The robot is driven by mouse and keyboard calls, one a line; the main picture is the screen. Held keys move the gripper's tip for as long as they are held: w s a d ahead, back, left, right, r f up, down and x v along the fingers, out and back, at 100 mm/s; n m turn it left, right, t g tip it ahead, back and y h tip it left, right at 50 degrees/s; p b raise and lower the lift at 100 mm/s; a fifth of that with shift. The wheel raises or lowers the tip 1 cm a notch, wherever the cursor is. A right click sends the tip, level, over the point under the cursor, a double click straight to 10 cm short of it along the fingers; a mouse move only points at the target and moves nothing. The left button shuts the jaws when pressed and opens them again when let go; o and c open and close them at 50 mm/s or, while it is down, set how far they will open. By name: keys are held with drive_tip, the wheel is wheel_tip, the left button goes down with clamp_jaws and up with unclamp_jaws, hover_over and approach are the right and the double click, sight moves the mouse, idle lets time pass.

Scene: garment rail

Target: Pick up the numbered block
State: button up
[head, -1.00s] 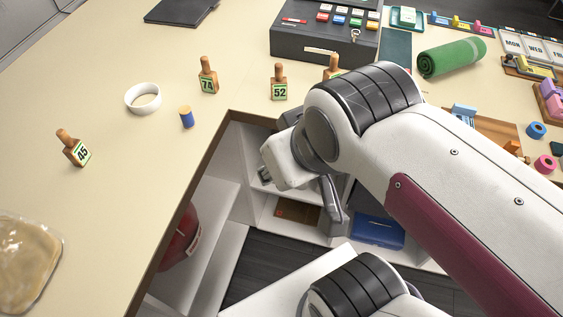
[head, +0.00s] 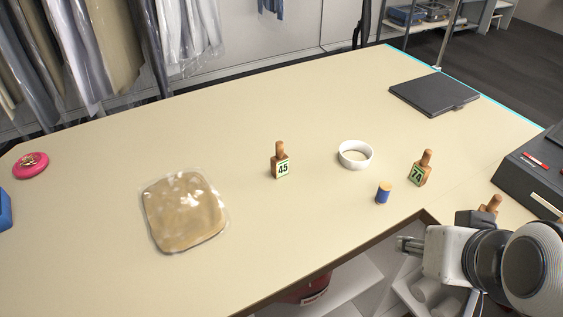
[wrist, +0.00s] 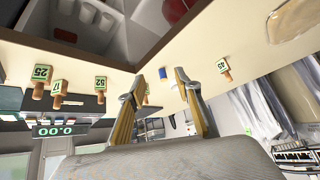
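The numbered blocks are wooden, with knob handles and green-edged number labels. Block 45 (head: 281,163) stands upright near the middle of the table in the head view. Block 74 (head: 419,173) stands to its right, beyond the white ring. Another wooden block (head: 491,206) is mostly hidden behind my arm. The wrist view shows blocks 25 (wrist: 40,77), 17 (wrist: 58,89), 52 (wrist: 100,84) and 45 (wrist: 223,67). My gripper (wrist: 160,78) is open and apart from the blocks, its fingers spread with nothing clearly held. In the head view my gripper (head: 408,244) is low, by the table's inner corner.
A white ring (head: 355,155) and a blue spool (head: 383,193) stand between blocks 45 and 74. A bagged tan item (head: 184,212) lies left of block 45. A black pad (head: 433,96) and grey box (head: 537,172) are at right.

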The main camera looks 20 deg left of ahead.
drive_tip(key=w+a+r+t+y, duration=0.3)
drive_tip(key=w+a+t, duration=0.2)
drive_tip(key=w+a, duration=1.45)
drive_tip(key=w+a+f+t+h, duration=0.1)
drive_tip(key=a+f+t, duration=0.1)
drive_tip(key=a, duration=0.3)
drive_tip(key=w+a+f+t+h, duration=0.2)
drive_tip(key=a+f+t, duration=0.1)
drive_tip(key=a, duration=0.3)
drive_tip(key=shift+w+a+f+t, duration=0.25)
drive_tip(key=shift+f+t, duration=0.1)
drive_tip(key=shift+t, duration=0.05)
drive_tip(key=shift+f, duration=0.15)
approach(279, 147)
drive_tip(key=shift+w, duration=1.8)
drive_tip(key=shift+w+a, duration=0.35)
drive_tip(key=shift+w, duration=0.25)
